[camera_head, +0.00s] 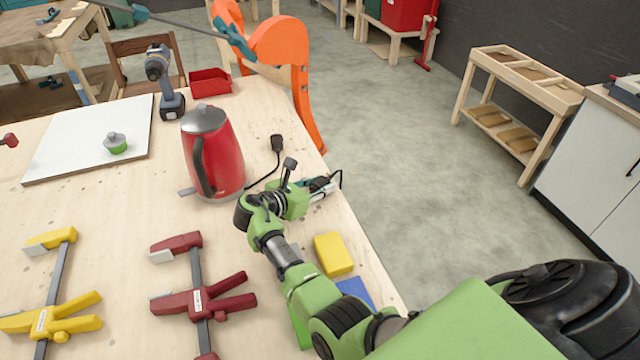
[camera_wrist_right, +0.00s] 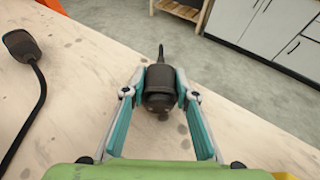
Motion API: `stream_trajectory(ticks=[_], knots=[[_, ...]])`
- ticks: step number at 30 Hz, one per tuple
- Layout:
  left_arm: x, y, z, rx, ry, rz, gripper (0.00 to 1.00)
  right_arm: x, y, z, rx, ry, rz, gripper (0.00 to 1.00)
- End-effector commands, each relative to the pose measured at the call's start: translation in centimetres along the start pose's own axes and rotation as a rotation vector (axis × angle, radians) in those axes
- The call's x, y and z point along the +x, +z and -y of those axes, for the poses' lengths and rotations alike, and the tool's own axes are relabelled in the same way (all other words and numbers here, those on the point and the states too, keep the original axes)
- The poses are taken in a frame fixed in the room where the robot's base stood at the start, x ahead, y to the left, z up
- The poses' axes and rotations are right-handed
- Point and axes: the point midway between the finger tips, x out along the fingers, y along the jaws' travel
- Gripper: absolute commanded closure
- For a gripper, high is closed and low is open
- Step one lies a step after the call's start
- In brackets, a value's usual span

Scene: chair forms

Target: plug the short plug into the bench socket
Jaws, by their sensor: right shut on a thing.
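My right gripper (camera_head: 318,185) is over the right side of the workbench, shut on a black plug. In the right wrist view the dark, rounded plug (camera_wrist_right: 159,88) sits between the two teal fingers, and a cord leaves its far end. A second black plug (camera_head: 277,142) lies on the bench by the kettle with a black cord; it also shows at the left of the right wrist view (camera_wrist_right: 20,45). I cannot tell from looks which is the short one. I cannot make out the bench socket.
A red kettle (camera_head: 225,150) stands left of my right gripper. A yellow block (camera_head: 333,254) and a blue block (camera_head: 355,291) lie beside my forearm. A red clamp (camera_head: 197,300) and a yellow clamp (camera_head: 52,290) lie at the front left. An orange chair form (camera_head: 285,45) is behind the bench.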

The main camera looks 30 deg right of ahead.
Motion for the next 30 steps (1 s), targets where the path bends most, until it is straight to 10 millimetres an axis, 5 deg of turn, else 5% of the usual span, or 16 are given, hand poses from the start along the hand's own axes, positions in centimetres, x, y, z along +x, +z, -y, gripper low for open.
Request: stream_trajectory(ticks=[4, 5, 6, 19, 30], knots=[[0.0, 0.0, 0.0, 0.0, 0.0, 0.0, 0.0, 0.0, 0.1, 0.0, 0.0, 0.0, 0.001, 1.0], [0.0, 0.0, 0.0, 0.0, 0.0, 0.0, 0.0, 0.0, 0.1, 0.0, 0.0, 0.0, 0.001, 0.65], [0.0, -0.1, 0.0, 0.0, 0.0, -0.001, 0.0, 0.0, 0.1, 0.0, 0.0, 0.0, 0.0, 0.55], [0.0, -0.4, 0.2, -0.002, -0.002, -0.007, 0.0, -0.2, 0.5, 0.0, 0.0, 0.0, 0.0, 0.53], [0.0, -0.4, 0.1, -0.001, -0.001, -0.005, 0.0, -2.7, 6.5, -0.1, 0.005, 0.002, 0.001, 0.53]])
